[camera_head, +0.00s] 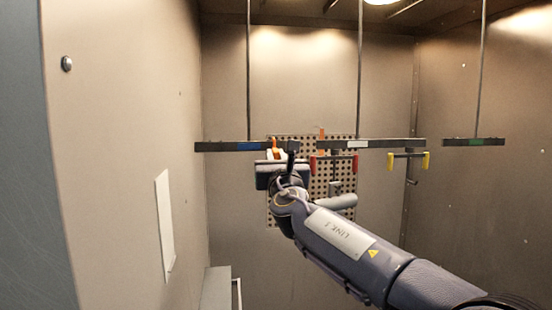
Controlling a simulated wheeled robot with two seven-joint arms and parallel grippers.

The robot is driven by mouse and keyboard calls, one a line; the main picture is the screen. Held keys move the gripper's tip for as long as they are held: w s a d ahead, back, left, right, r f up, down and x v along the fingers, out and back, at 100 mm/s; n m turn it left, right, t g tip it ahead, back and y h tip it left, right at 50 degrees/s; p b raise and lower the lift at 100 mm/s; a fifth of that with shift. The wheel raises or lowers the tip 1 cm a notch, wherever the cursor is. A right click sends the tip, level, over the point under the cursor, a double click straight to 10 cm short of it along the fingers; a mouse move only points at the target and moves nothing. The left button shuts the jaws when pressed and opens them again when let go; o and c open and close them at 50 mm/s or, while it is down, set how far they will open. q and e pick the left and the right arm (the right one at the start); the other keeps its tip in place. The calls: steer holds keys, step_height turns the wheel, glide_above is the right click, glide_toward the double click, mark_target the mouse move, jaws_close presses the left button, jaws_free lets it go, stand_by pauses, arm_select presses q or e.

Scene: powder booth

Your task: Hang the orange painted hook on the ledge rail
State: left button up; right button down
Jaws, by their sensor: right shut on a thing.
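My right gripper (274,158) is in the middle of the head view, in front of the perforated panel and just under the bar with the blue mark (222,147). It is shut on a small orange hook (275,144), mostly hidden by the gripper and the bar. I cannot tell whether the hook touches the bar. Two other hanging bars show, one with a white mark (392,143) and one with a green mark (487,142). I cannot tell by name which is the ledge rail. My left gripper is out of view.
The perforated panel (283,205) is on the back wall. Thin rods (360,70) hold the bars. A grey box (216,288) stands low at left.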

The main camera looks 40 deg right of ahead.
steer(key=shift+s+a+r+p, duration=0.15)
steer(key=shift+r+p, duration=1.35)
steer(key=shift+r, duration=0.45)
steer(key=s+a, duration=0.4)
steer(key=s, duration=0.4)
steer(key=shift+a+b, duration=0.15)
steer(key=shift+b, duration=0.15)
steer(key=shift+f, duration=0.1)
